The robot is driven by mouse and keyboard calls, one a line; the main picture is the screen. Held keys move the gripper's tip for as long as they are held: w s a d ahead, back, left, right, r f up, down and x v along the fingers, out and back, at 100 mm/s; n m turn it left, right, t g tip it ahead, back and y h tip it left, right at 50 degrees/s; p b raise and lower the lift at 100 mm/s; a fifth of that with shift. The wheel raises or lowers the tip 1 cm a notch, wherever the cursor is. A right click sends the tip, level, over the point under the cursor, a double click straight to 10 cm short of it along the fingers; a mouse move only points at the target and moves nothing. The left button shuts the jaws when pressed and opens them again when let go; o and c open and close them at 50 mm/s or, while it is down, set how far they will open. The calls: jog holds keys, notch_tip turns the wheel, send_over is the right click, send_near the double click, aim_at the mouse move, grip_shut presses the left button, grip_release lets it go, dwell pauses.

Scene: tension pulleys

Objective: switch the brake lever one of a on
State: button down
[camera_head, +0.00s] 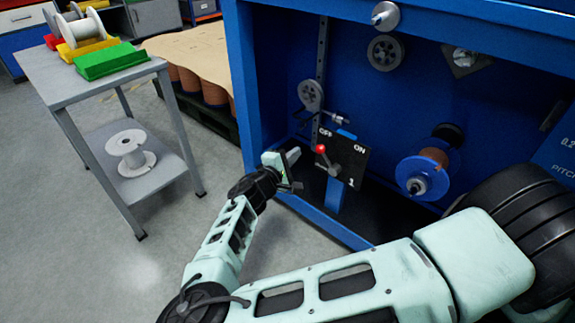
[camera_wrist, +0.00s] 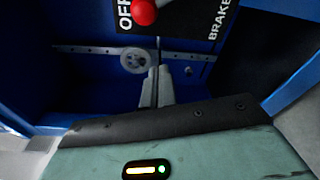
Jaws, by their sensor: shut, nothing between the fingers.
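The brake lever has a red knob (camera_head: 320,149) and a thin metal arm. It tilts toward the OFF side of a black plate (camera_head: 346,160) marked OFF, ON and 1. In the wrist view the red knob (camera_wrist: 143,12) is at the top edge, by the word OFF on the plate (camera_wrist: 185,14). My gripper (camera_head: 293,155) is left of the lever, just short of the red knob in the picture. In the wrist view its fingers (camera_wrist: 157,75) are shut together and empty, pointing below the knob. I see no clear contact with the lever.
The blue machine frame (camera_head: 245,100) surrounds the lever, with its left post close to my gripper. A copper-wound spool (camera_head: 425,172) sits right of the plate, and a pulley (camera_head: 311,95) is above it. A grey cart (camera_head: 85,95) stands left. The floor between is clear.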

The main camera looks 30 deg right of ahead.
aim_at(317, 149)
jog(key=shift+s+d+r+b, duration=0.2)
jog(key=shift+s+d+b, duration=0.15)
jog(key=shift+d, duration=0.35)
jog(key=shift+s+d+r+b, duration=0.2)
jog(key=shift+d+b, duration=0.2)
jog(key=shift+d, duration=0.35)
jog(key=shift+s+d+r+b, duration=0.15)
jog(key=shift+s+d+b, duration=0.2)
jog(key=shift+d, duration=0.35)
jog(key=shift+s+d+r+m, duration=0.1)
jog(key=shift+s+r+m, duration=0.2)
jog(key=shift+m, duration=0.3)
jog(key=shift+s+d+r+m+h+p, duration=0.35)
jog(key=shift+s+r+m, duration=0.25)
jog(key=shift+m, duration=0.3)
jog(key=m, duration=0.1)
jog(key=s+m, duration=0.1)
jog(key=s, duration=0.1)
jog(key=shift+d+r+m, duration=0.3)
jog(key=shift+m, duration=0.1)
jog(key=shift+s+d+m+h+b, duration=0.15)
jog(key=shift+s+d+m+b, duration=0.25)
jog(key=shift+s+m, duration=0.45)
jog(key=shift+s+d+m+h+b, duration=0.2)
jog(key=shift+s+m+b, duration=0.25)
jog(key=shift+s+m, duration=0.4)
jog(key=shift+s+d+m+h+b, duration=0.1)
jog(key=shift+s+d+m+b, duration=0.45)
jog(key=shift+m, duration=0.45)
